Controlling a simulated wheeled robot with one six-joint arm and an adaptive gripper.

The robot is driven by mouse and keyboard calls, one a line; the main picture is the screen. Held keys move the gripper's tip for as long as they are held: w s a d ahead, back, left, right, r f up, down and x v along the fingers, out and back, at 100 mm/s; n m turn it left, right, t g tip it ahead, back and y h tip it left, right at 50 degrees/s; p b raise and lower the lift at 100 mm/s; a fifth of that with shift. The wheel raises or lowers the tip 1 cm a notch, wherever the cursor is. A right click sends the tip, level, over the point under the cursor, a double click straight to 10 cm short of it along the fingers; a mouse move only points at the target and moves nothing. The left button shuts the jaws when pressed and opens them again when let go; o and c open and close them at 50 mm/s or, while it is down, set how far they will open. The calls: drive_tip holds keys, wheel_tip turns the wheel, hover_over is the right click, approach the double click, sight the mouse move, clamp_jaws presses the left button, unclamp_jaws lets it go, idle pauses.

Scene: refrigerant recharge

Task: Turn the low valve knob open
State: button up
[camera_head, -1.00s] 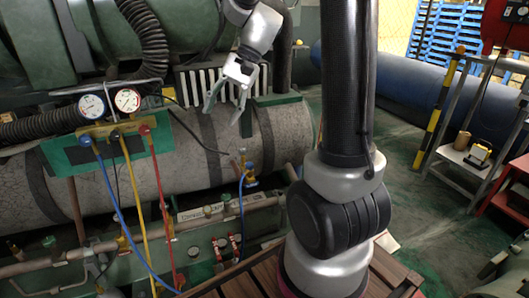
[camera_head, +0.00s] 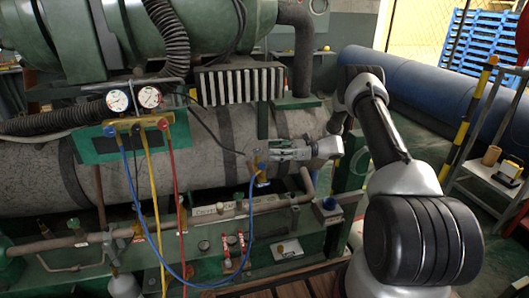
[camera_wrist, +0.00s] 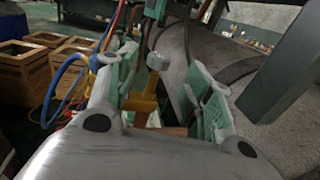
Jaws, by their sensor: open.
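My gripper (camera_head: 268,153) is open, extended leftward at a brass valve fitting on the pipework in front of the big grey tank. In the wrist view, the brass fitting (camera_wrist: 143,102) and a pale grey knob-like head (camera_wrist: 158,62) show between the open, pale green-padded jaws (camera_wrist: 155,78). No clear grip on them shows. A blue hose (camera_head: 250,200) runs from this fitting to the gauge manifold (camera_head: 128,140). The manifold has blue (camera_head: 109,130) and red (camera_head: 163,124) parts at its top. I cannot tell for sure which part is the low valve knob.
The grey tank (camera_head: 60,185) lies behind my gripper. Yellow (camera_head: 154,205) and red (camera_head: 175,180) hoses hang from the manifold. A pipe (camera_head: 205,222) runs below. Brown boxes (camera_wrist: 20,75) show in the wrist view. A shelf cart (camera_head: 490,185) stands right.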

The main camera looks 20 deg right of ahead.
sight(256, 149)
drive_tip(key=x, duration=0.7)
drive_tip(key=shift+a, duration=0.15)
drive_tip(key=c, duration=1)
